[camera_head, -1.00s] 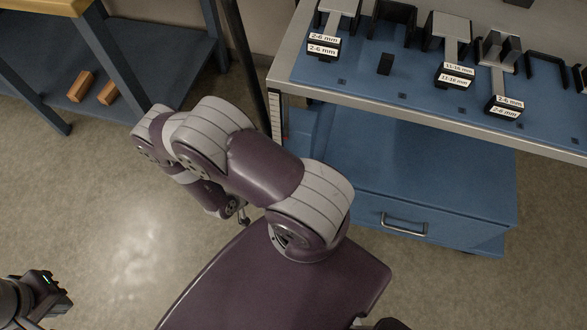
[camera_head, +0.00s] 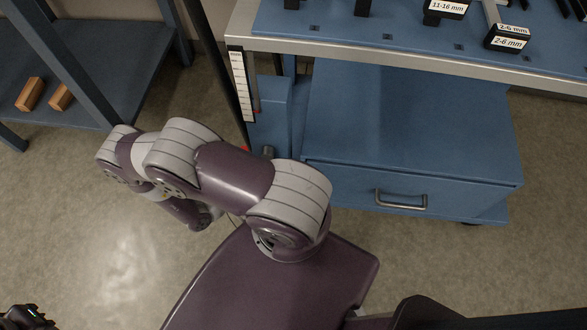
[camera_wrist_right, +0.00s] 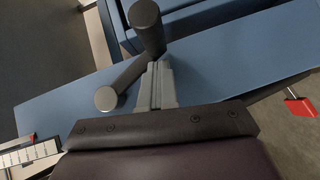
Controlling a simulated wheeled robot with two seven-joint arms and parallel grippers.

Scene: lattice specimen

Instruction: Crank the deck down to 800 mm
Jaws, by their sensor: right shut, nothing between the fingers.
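The deck (camera_head: 400,62) is a blue top with a pale metal rim at the upper right of the head view. A white scale strip (camera_head: 240,85) stands at its left end, with a small red mark (camera_head: 258,111) beside it; its figures are too small to read. A dark crank handle (camera_wrist_right: 106,98) shows in the right wrist view, just left of my right gripper (camera_wrist_right: 158,72). That gripper is shut and empty, close to the crank; contact is unclear. The arm hides it in the head view. My left gripper (camera_head: 25,318) is cut off at the bottom-left corner.
A blue drawer cabinet (camera_head: 340,185) stands below the deck. Labelled holders (camera_head: 508,40) sit on top. A shelf at the left carries two wooden blocks (camera_head: 30,94). A red tab (camera_wrist_right: 300,106) shows at the right wrist view's edge. The floor at lower left is clear.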

